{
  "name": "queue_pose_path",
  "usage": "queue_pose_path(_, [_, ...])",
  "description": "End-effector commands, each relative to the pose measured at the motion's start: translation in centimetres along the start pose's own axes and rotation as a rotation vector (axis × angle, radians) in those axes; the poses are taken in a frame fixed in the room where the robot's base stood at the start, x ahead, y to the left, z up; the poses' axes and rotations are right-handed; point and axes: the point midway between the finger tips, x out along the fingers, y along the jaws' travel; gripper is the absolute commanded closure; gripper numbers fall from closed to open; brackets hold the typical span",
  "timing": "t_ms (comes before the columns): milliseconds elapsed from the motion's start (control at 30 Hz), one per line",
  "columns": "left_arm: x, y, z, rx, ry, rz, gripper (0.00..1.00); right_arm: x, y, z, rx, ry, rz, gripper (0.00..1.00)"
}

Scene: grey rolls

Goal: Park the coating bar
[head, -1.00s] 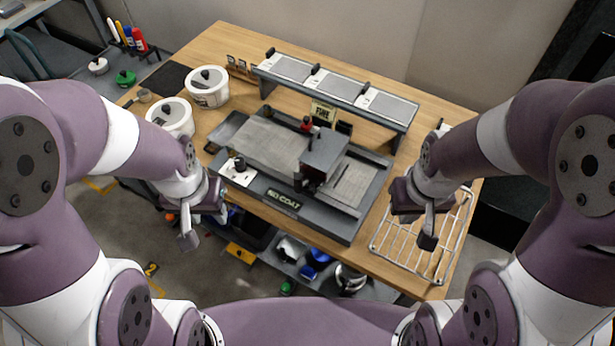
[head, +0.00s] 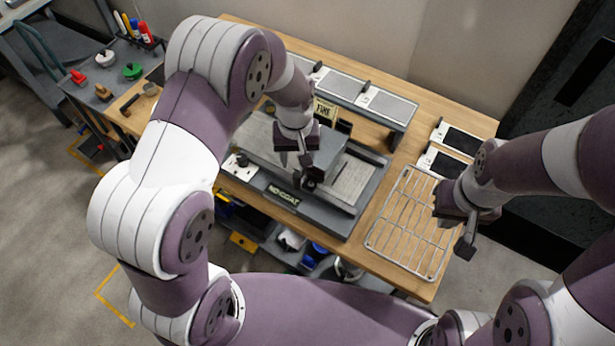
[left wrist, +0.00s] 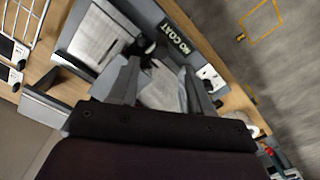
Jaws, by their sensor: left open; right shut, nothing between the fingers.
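The coater (head: 285,197), a dark grey machine with a lettered front edge, stands on the wooden table; its front also shows in the left wrist view (left wrist: 178,40). A dark carriage block (head: 332,152) sits across its light bed, with a black knob (head: 313,176) at its near end. My left gripper (head: 295,160) is open and empty above the bed, beside the carriage and close to the knob. The knob shows just beyond the fingers (left wrist: 163,78) in the left wrist view (left wrist: 146,48). I cannot make out the coating bar itself. My right gripper (head: 465,240) is shut and empty near the rack's right edge.
A wire rack (head: 383,240) lies on the table right of the coater. Two dark-topped white holders (head: 460,138) lie behind it. A raised shelf with grey panels (head: 387,105) runs along the back. My left arm hides the table's left part.

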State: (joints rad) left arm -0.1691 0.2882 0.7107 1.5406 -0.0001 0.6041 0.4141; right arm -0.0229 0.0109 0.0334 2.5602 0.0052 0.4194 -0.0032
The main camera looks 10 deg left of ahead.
Motion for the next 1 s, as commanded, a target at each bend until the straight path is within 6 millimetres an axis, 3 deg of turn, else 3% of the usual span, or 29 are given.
queue_pose_path(300, [7.2,-0.1,0.1,0.003,-0.003,-0.001,0.52,-2.2,0.0,-0.3,0.000,0.000,0.000,1.00])
queue_pose_path(433, [9.4,-0.1,0.1,0.003,-0.001,-0.001,0.52,-2.7,0.0,-0.3,0.000,0.000,0.000,1.00])
queue_pose_path(600, [10.8,0.0,0.0,0.004,0.002,0.000,0.52,-2.9,0.0,-0.3,0.000,0.000,0.000,1.00])
queue_pose_path(867, [11.1,0.0,0.0,0.004,0.002,0.001,0.52,-2.8,0.0,-0.3,0.000,0.000,0.000,1.00])
queue_pose_path(900, [11.1,0.0,0.0,0.004,0.002,0.001,0.55,-2.8,0.0,-0.3,0.000,0.000,0.000,1.00])
queue_pose_path(1000, [11.1,0.0,0.0,0.004,0.002,0.001,0.87,-2.8,0.0,-0.3,0.000,0.000,0.000,1.00])
